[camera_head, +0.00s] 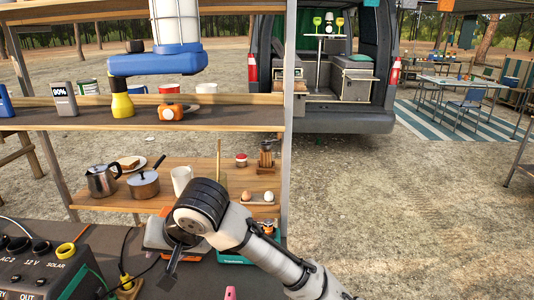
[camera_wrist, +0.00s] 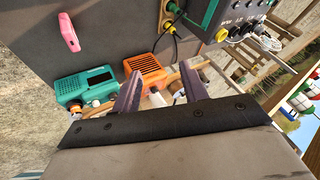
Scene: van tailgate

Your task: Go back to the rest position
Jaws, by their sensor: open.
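My gripper (camera_head: 172,258) is low in front of the wooden shelf unit, above the dark work surface, with my arm reaching in from the lower right. In the wrist view its two fingers (camera_wrist: 160,84) are spread apart with nothing held between them. An orange device (camera_wrist: 142,67) and a teal device (camera_wrist: 84,87) lie on the dark surface just beyond the fingers. In the head view my wrist partly hides both devices.
A power station (camera_head: 50,265) with cables stands at the lower left. The shelf (camera_head: 215,118) above holds a lantern and several small items. A kettle (camera_head: 102,180), a pot (camera_head: 143,184) and a mug (camera_head: 181,178) stand on the lower shelf. Open ground (camera_head: 400,215) lies to the right.

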